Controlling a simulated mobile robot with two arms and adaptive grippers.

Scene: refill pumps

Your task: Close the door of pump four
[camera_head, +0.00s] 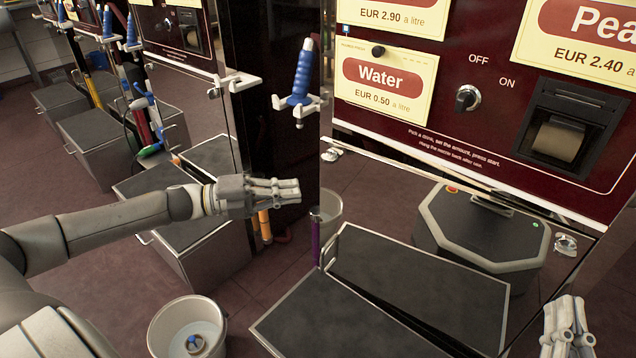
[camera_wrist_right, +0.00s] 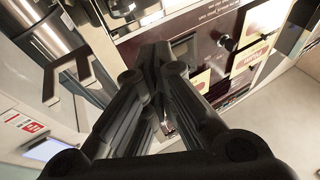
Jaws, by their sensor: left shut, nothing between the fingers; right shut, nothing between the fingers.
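The near pump has a dark red front (camera_head: 480,105) with a Water card (camera_head: 388,85) and a card reading "Pea". Below it is a mirror-like lower panel (camera_head: 385,200) with metal latches (camera_head: 565,245) at its upper corners; it reflects my base. No pump number is readable, so I cannot tell which is pump four or how far its door stands open. My left gripper (camera_head: 297,192) is shut and empty, in front of the dark upright gap left of this panel. My right gripper (camera_head: 570,325) is shut and empty at lower right; its fingers also show in the wrist view (camera_wrist_right: 155,60).
A blue-handled nozzle (camera_head: 302,75) hangs in a white holder by the front. A dark-topped box (camera_head: 345,320) stands before the panel. A bucket (camera_head: 187,330) stands on the floor at lower left. More pumps and boxes (camera_head: 95,140) line the left.

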